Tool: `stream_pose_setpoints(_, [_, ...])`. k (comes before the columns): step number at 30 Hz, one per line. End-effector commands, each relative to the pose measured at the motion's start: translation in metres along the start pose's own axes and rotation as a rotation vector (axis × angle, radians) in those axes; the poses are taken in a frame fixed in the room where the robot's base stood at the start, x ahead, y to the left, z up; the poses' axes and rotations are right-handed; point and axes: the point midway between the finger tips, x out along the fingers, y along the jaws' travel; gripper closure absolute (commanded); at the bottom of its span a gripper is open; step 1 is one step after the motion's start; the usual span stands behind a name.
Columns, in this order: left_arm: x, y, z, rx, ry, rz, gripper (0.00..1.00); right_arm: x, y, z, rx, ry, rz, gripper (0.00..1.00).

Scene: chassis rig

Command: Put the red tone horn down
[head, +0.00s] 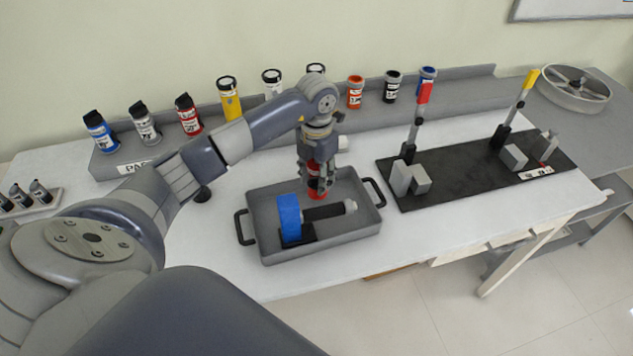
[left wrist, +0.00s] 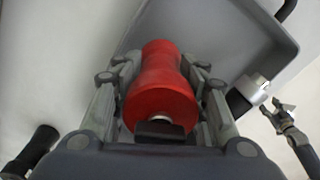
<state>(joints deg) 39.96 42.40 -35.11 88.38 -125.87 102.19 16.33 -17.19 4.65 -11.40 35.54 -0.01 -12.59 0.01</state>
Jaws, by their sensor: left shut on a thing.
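The red tone horn (left wrist: 160,90) is between the fingers of my left gripper (left wrist: 158,75) in the left wrist view, and the fingers are shut on it. In the head view the left gripper (head: 316,185) points down over the back part of the grey tray (head: 262,190), and the red horn (head: 315,172) shows between its fingers. I cannot tell whether the horn touches the tray floor. My right gripper is not clearly in view.
A black board (head: 460,180) with upright levers and grey blocks is to the right. Several cans stand along the back rack (head: 110,163). White tabletop (head: 215,255) is clear left of the tray.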

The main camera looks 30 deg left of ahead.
Motion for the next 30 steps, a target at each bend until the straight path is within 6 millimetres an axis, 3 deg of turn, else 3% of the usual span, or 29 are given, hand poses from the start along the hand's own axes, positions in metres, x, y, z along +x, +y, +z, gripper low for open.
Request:
stream_pose_setpoints(6, [0.028, -0.001, -0.001, 0.001, 0.003, -0.002, 0.95, -0.01, 0.0, -0.001, 0.0, 0.0, 0.0, 0.44])
stream_pose_setpoints(17, [0.035, 0.0, 0.0, 0.002, 0.0, 0.0, 0.95, -0.005, -0.002, -0.001, 0.0, 0.001, -0.002, 0.44])
stream_pose_setpoints(18, [0.034, 0.0, -0.001, 0.002, 0.001, 0.0, 0.55, -0.006, -0.002, -0.001, 0.0, 0.001, -0.002, 0.44])
stream_pose_setpoints(30, [0.03, 0.0, -0.001, 0.002, 0.002, 0.0, 0.52, -0.01, -0.002, -0.001, 0.0, 0.0, -0.003, 0.44])
